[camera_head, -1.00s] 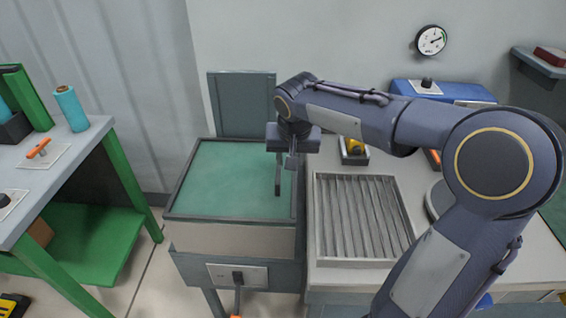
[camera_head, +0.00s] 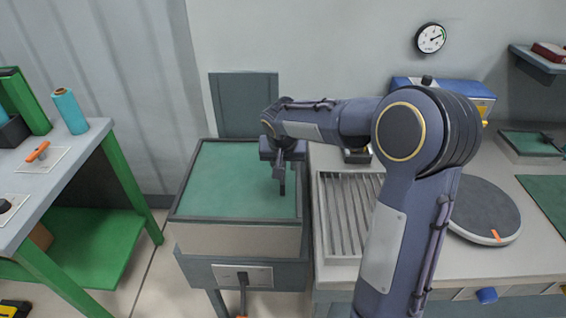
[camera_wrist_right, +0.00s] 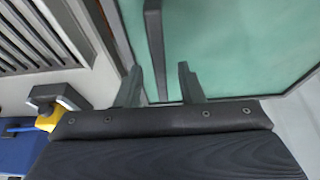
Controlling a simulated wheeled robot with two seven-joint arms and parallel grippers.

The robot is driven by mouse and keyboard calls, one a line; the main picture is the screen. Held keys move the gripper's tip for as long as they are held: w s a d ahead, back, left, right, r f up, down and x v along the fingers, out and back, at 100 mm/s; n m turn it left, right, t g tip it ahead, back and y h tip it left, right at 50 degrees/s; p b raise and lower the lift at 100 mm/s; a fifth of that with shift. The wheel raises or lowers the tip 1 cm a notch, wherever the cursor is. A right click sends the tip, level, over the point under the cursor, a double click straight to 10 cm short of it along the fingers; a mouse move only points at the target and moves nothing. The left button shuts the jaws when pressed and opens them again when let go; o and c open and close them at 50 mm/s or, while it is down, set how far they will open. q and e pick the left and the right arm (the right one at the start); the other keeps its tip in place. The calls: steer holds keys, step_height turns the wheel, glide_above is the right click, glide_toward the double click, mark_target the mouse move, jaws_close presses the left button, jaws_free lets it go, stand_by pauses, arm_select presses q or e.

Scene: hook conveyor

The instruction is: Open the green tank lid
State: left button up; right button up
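The tank (camera_head: 240,240) stands left of centre in the head view, and its flat green lid (camera_head: 225,180) lies level inside a dark rim. A dark bar handle (camera_head: 282,187) runs along the lid's right side; it also shows in the right wrist view (camera_wrist_right: 154,40). My right gripper (camera_head: 283,160) is over that handle, partly hidden by its own wrist. My left gripper is out of view.
A dark green panel (camera_head: 245,104) stands upright behind the tank. A ribbed tray (camera_head: 345,215) is just right of the tank, and a round dark plate (camera_head: 483,208) lies further right. A green-legged table (camera_head: 50,170) stands at left, with a floor gap between.

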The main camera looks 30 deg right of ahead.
jaws_close()
steer(key=shift+r, duration=0.1)
